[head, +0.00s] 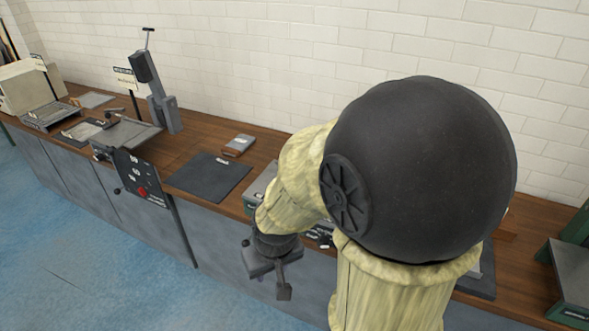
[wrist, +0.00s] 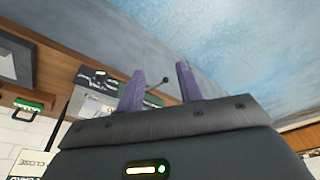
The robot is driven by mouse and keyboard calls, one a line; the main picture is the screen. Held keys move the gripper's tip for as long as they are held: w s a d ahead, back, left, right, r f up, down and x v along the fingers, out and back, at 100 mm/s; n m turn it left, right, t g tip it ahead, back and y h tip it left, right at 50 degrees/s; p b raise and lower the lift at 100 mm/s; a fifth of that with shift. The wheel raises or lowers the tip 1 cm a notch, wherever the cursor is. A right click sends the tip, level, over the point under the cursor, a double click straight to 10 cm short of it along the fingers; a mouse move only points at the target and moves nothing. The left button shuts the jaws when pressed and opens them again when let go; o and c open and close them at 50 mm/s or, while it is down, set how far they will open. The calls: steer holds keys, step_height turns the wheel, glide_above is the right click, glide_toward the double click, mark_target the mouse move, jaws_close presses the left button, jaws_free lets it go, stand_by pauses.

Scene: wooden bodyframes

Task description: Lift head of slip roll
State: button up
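My gripper (head: 283,290) hangs in front of the bench edge in the head view, below the end of my bent arm. In the wrist view its two purple fingers (wrist: 160,70) stand apart with nothing held between them. A grey machine (wrist: 92,88) sits at the bench edge left of the fingers in the wrist view; it appears to be the slip roll, but I cannot be sure. A thin rod with a dark knob (wrist: 165,80) shows between the fingers, seemingly beyond them. In the head view my arm hides most of this machine (head: 262,183).
The long wooden bench (head: 190,150) runs along a white brick wall. A black mat (head: 209,176), a small grey block (head: 239,144) and a grey upright press (head: 158,95) are on it. A green-framed machine (head: 572,270) stands at right. The blue floor (head: 90,250) in front is clear.

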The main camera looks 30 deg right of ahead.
steer(key=o, duration=0.6)
steer(key=shift+w+a, duration=0.1)
steer(key=shift+w, duration=0.1)
steer(key=shift+c, duration=0.2)
steer(key=o, duration=0.5)
steer(key=w, duration=0.1)
steer(key=w+f+m+t, duration=0.1)
steer(key=w, duration=0.1)
steer(key=w+a+t+b, duration=0.1)
steer(key=w, duration=0.1)
steer(key=shift+w+a+f+m, duration=0.1)
steer(key=shift+w+f+m, duration=0.15)
steer(key=shift+f+m, duration=0.05)
steer(key=w+f+m+t+h+b, duration=0.1)
steer(key=w+f+m+t+h, duration=0.2)
steer(key=w, duration=0.6)
steer(key=d+r+m+t+h, duration=0.1)
steer(key=d+m+h, duration=0.1)
steer(key=h, duration=0.1)
steer(key=w+d+r+m+t+h+b, duration=0.1)
steer(key=d+r+m+h, duration=0.1)
steer(key=h, duration=0.2)
steer(key=w+d+r+m+t+h+b, duration=0.1)
steer(key=d+h, duration=0.2)
steer(key=h, duration=0.1)
steer(key=shift+w+r+m, duration=0.25)
steer(key=shift+m, duration=0.15)
